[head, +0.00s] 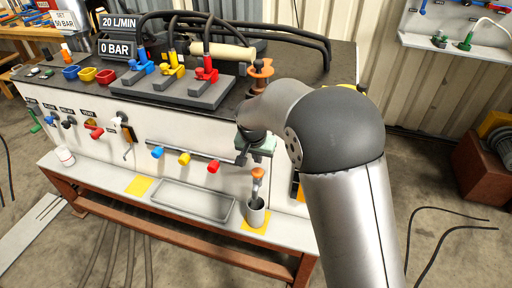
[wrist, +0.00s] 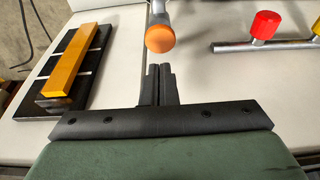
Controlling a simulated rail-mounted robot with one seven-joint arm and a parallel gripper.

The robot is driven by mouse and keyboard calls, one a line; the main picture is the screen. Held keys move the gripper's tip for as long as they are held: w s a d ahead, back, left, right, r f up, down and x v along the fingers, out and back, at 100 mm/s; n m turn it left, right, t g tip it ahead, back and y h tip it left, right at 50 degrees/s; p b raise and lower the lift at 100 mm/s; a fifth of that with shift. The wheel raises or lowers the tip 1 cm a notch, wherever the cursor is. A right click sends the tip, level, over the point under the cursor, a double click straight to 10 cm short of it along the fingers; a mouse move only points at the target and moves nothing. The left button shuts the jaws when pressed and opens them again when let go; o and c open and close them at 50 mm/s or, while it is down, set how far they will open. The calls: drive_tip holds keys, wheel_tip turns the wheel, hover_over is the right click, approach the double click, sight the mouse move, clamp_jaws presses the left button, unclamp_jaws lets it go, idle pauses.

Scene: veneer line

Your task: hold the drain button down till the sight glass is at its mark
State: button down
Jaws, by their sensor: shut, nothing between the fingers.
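The drain button is probably the orange rounded cap (wrist: 160,38) on a grey stem; in the head view it (head: 258,172) stands above a grey cup (head: 257,214). My gripper (wrist: 159,70) is shut and empty, its fingertips close to the cap with a small gap in the wrist view. In the head view my gripper (head: 243,158) is partly hidden by my own arm. The sight glass appears to be the black plate with an amber column (wrist: 78,58) and pale cross lines, at left in the wrist view. I cannot tell its level against a mark.
A pipe with blue, yellow and red knobs (head: 214,167) runs left of the gripper. An empty grey tray (head: 190,200) lies on the ledge beside the cup. Colored couplings (head: 205,70) and black hoses stand on the bench top. The floor at right has loose cables.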

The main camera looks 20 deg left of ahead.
sight(258, 173)
drive_tip(key=shift+f, duration=2.1)
drive_tip(key=shift+f+b, duration=0.9)
drive_tip(key=shift+f, duration=0.05)
drive_tip(key=shift+s+f, duration=0.2)
drive_tip(key=shift+f, duration=0.05)
idle(2.0)
idle(0.5)
wheel_tip(258, 173, up, 5)
drive_tip(key=shift+w+p, duration=0.15)
drive_tip(key=shift+p, duration=1.1)
drive_tip(key=v, duration=1)
drive_tip(key=shift+b, duration=0.35)
